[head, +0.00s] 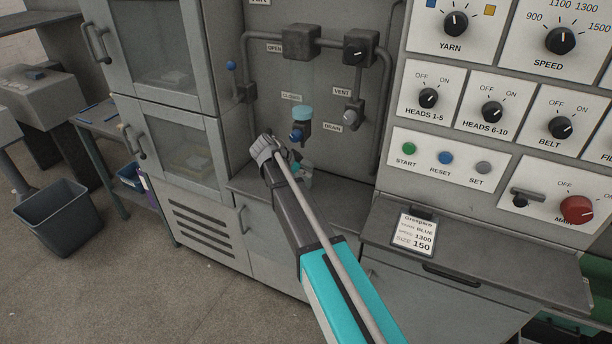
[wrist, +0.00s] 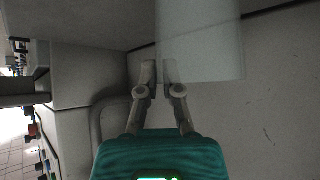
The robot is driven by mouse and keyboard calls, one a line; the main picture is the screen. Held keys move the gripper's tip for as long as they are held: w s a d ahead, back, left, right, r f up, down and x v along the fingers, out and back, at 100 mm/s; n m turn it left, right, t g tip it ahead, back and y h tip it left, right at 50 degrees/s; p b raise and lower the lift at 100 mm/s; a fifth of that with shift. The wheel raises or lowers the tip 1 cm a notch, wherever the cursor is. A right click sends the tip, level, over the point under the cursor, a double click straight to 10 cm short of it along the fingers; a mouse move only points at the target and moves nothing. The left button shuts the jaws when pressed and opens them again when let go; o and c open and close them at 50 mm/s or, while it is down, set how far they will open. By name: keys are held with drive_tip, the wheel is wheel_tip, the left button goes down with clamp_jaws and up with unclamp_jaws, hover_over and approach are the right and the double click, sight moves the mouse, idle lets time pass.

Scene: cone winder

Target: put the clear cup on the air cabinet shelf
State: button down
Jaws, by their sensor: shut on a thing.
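The clear cup (wrist: 205,40) is a pale see-through cylinder at the top of the wrist view. My gripper (wrist: 159,74) has its fingertips close together at the cup's left edge, shut on it; the exact contact is unclear. In the head view my gripper (head: 302,170) is mostly behind my own arm, low in front of the air cabinet, and I cannot make out the held cup there. The air cabinet shelf (head: 340,208) is the grey ledge under the pipework, just beyond and below my gripper.
A control panel (head: 440,160) stands to the right and a glass-door cabinet (head: 180,150) to the left. The shelf's right part looks clear.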

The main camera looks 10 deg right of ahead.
drive_tip(key=shift+f, duration=0.15)
drive_tip(key=c, duration=0.8)
unclamp_jaws()
drive_tip(key=shift+r, duration=0.25)
drive_tip(key=p+v, duration=0.8)
drive_tip(key=v, duration=0.4)
drive_tip(key=shift+p, duration=0.3)
drive_tip(key=shift+f, duration=0.1)
